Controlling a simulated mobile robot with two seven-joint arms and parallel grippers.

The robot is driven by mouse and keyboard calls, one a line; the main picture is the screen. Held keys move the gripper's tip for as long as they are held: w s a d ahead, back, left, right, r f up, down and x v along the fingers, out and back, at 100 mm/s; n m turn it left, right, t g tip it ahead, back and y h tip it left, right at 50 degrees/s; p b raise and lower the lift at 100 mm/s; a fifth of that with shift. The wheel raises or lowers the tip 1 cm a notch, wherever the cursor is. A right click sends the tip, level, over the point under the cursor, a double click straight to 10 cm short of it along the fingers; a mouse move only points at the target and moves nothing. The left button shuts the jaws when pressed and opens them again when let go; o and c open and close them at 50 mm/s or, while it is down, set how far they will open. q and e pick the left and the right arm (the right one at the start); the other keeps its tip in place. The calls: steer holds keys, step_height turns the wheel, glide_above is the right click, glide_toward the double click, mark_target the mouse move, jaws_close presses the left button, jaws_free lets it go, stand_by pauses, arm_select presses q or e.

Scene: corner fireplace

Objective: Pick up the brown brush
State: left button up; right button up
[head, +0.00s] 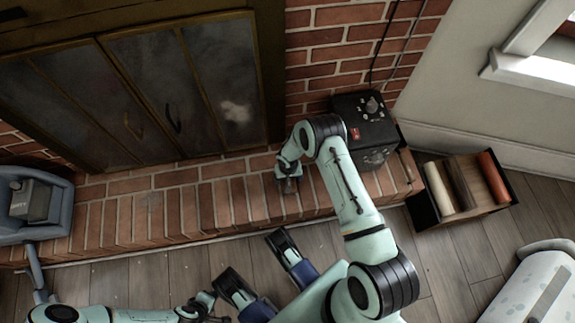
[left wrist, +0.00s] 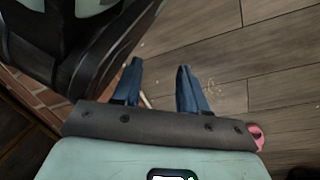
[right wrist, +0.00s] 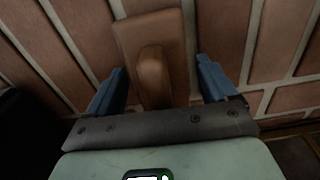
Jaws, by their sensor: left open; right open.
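The brown brush (right wrist: 152,75) lies on the brick hearth in the right wrist view, with a raised rounded handle on a flat brown base. My right gripper (right wrist: 162,88) is open, with one finger on each side of the brush and gaps between. In the head view my right gripper (head: 288,177) is low over the hearth, and I cannot make out the brush beneath it. My left gripper (left wrist: 160,75) is open and empty above the wooden floor.
A black box with a dial (head: 365,125) stands on the hearth beside my right arm. An open crate of rolls (head: 428,212) is on the floor at right. A blue-grey appliance (head: 35,210) is at left. Dark fireplace doors (head: 150,100) stand behind. A pink object (left wrist: 256,137) lies on the floor.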

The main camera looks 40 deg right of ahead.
steer(key=c, duration=1.1)
arm_select(q)
steer(key=w+r+t+p, duration=0.2)
steer(key=w+r+p, duration=0.2)
steer(key=w+r, duration=0.2)
arm_select(e)
step_height(320, 180, up, 10)
steer(key=shift+w+r, duration=0.1)
steer(key=shift+r, duration=0.05)
arm_select(q)
steer(key=shift+m+g+h, duration=0.3)
steer(key=shift+m+g, duration=0.1)
steer(key=shift+g, duration=0.1)
steer(key=s+d, duration=0.1)
steer(key=s+d+r+p, duration=0.1)
steer(key=s+d+r, duration=0.1)
steer(key=s, duration=0.1)
steer(key=shift+r+p, duration=0.1)
steer(key=shift+p, duration=0.3)
arm_select(e)
step_height(320, 180, up, 10)
